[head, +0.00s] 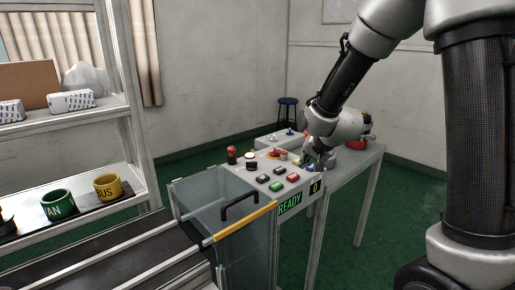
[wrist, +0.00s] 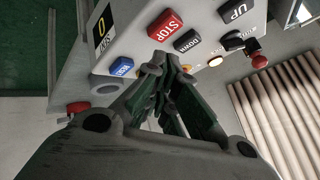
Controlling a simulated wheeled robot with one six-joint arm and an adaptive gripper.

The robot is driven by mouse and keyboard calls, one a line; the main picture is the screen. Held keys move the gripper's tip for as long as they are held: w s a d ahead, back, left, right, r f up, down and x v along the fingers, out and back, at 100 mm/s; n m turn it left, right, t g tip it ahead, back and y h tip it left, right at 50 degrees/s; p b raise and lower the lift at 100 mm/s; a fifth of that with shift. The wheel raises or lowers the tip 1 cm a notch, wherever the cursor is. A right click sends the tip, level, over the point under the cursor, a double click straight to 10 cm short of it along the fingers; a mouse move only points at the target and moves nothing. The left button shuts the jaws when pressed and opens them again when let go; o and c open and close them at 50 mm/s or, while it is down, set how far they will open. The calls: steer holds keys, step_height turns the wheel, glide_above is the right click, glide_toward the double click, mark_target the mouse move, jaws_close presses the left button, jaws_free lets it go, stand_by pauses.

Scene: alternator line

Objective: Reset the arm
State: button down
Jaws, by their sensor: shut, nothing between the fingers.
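My gripper (head: 318,166) is shut and empty, at the right end of the control panel (head: 245,172), low over its buttons. In the wrist view my gripper's fingers (wrist: 168,66) converge just below the red STOP button (wrist: 165,24) and the black DOWN button (wrist: 187,41). I cannot tell whether the tips touch the panel. A blue button (wrist: 122,66) lies left of the tips, and the black UP button (wrist: 235,11) lies at upper right. A counter display (wrist: 101,27) reads 0. In the head view a green sign (head: 289,204) reads READY.
A clear-walled guard box (head: 245,250) with a yellow-edged bar (head: 240,224) stands in front of the panel. A shelf (head: 135,130) at left carries a green cup (head: 59,205) and a yellow cup (head: 107,187). A stool (head: 288,103) stands behind. Green floor (head: 400,225) is free at right.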

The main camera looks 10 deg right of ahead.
steer(key=s+d+r+n+g, duration=0.1)
steer(key=s+d+r+n, duration=0.1)
steer(key=s+d+r, duration=0.45)
steer(key=s+d+r+n+g, duration=0.15)
steer(key=s+r, duration=0.25)
steer(key=s, duration=0.6)
steer(key=s+d+r+n+g+h, duration=0.1)
steer(key=s+d, duration=0.1)
steer(key=s, duration=0.6)
steer(key=s+d+r+n, duration=0.1)
steer(key=s+d, duration=0.2)
steer(key=s, duration=0.5)
steer(key=shift+s+r+g+h, duration=0.15)
steer(key=shift+r+g+h, duration=0.05)
steer(key=shift+g+h, duration=0.2)
